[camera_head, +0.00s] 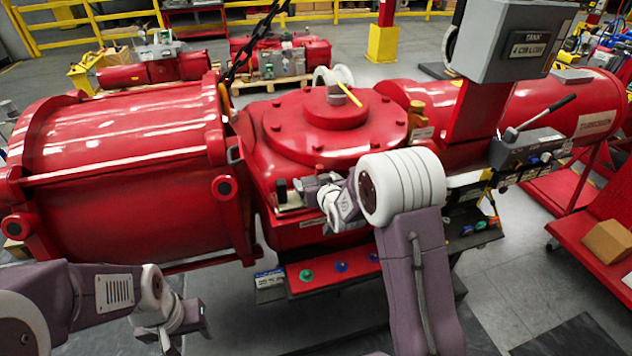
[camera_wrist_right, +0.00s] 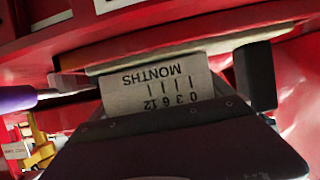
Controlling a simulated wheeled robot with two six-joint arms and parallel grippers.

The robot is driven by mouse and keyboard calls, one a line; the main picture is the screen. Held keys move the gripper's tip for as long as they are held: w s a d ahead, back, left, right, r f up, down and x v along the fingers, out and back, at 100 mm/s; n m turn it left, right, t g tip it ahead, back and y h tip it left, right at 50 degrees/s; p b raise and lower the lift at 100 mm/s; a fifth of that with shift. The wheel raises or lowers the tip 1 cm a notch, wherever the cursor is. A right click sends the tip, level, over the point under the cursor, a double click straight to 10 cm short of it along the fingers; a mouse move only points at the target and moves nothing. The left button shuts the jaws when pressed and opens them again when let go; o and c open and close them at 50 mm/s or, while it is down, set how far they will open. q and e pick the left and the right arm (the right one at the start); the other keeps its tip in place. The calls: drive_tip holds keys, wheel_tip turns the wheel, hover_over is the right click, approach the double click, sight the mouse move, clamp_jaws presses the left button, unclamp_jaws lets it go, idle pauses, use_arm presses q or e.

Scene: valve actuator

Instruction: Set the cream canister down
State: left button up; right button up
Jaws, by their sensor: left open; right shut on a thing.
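My right gripper (camera_head: 292,192) is at the front edge of the red valve housing (camera_head: 270,150), in the middle of the head view. It is shut on a pale piece that I take for the cream canister (camera_wrist_right: 155,88). In the right wrist view this piece has a flat face marked MONTHS with a 0, 3, 6, 12 scale, shown upside down. A black finger (camera_wrist_right: 255,75) stands to its right. Most of its body is hidden. Whether its underside touches a surface cannot be told. My left gripper (camera_head: 190,325) is open and empty at the lower left, apart from the housing.
A large red cylinder (camera_head: 120,150) is on the left. A grey box (camera_head: 510,40) and a control unit with a black lever (camera_head: 540,110) are on the right. A red ledge (camera_head: 335,272) with coloured knobs lies below the housing.

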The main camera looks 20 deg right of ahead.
drive_tip(key=shift+w+f, duration=0.15)
drive_tip(key=shift+f, duration=0.2)
drive_tip(key=shift+f+b, duration=0.1)
drive_tip(key=shift+b, duration=0.2)
drive_tip(key=o, duration=1.5)
drive_tip(key=shift+s, duration=0.2)
drive_tip(key=shift+o, duration=0.2)
drive_tip(key=shift+f, duration=0.1)
